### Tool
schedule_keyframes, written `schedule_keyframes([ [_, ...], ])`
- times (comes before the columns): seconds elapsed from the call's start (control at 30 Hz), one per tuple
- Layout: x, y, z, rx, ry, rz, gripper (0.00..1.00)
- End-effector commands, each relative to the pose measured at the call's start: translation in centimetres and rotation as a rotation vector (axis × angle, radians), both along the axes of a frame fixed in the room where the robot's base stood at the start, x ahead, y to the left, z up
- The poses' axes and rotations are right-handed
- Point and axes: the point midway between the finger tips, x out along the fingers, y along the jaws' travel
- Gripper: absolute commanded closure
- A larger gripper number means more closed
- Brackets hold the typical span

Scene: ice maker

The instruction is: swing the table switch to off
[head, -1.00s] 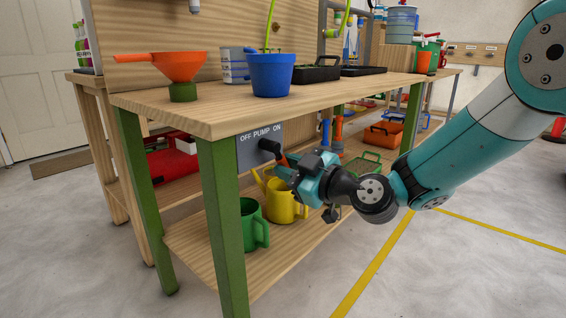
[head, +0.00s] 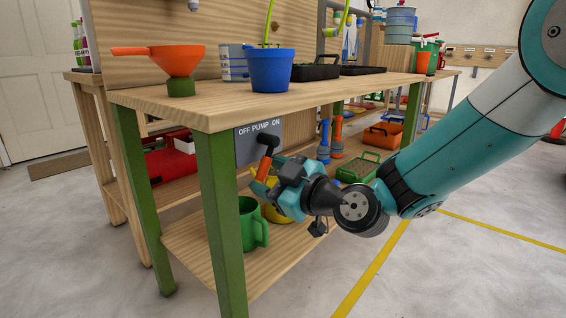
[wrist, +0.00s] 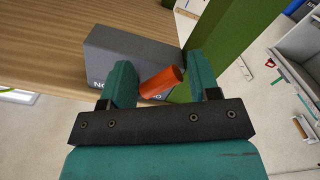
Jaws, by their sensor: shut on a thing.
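The pump switch is a grey panel (head: 245,150) under the front of the table top, lettered OFF on the left, PUMP in the middle and ON on the right. Its lever has a dark pivot (head: 268,140) and an orange handle (head: 262,171), which now hangs down and slightly left. My gripper (head: 264,176) is shut on the orange handle from the right. In the wrist view the orange handle (wrist: 163,82) lies between the two teal fingers, in front of the grey panel (wrist: 125,52). Part of the handle is hidden by the fingers.
A green table leg (head: 220,220) stands close to the left of my gripper. A green watering can (head: 252,228) and a yellow one (head: 275,212) are on the lower shelf below. The table top (head: 200,105) overhangs above. Open floor lies to the right.

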Motion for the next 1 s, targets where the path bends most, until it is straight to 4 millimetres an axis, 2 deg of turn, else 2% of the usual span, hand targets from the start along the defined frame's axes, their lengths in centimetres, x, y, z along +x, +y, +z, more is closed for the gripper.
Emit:
schedule_keyframes([
  [0.03, -0.3, 0.2, 1.5, 0.028, -0.027, 0.007, 0.53],
  [0.6, -3.7, -4.7, 0.9, 0.021, -0.018, 0.001, 0.53],
  [1.0, -4.3, -5.4, 1.1, 0.018, -0.012, 0.003, 0.53],
])
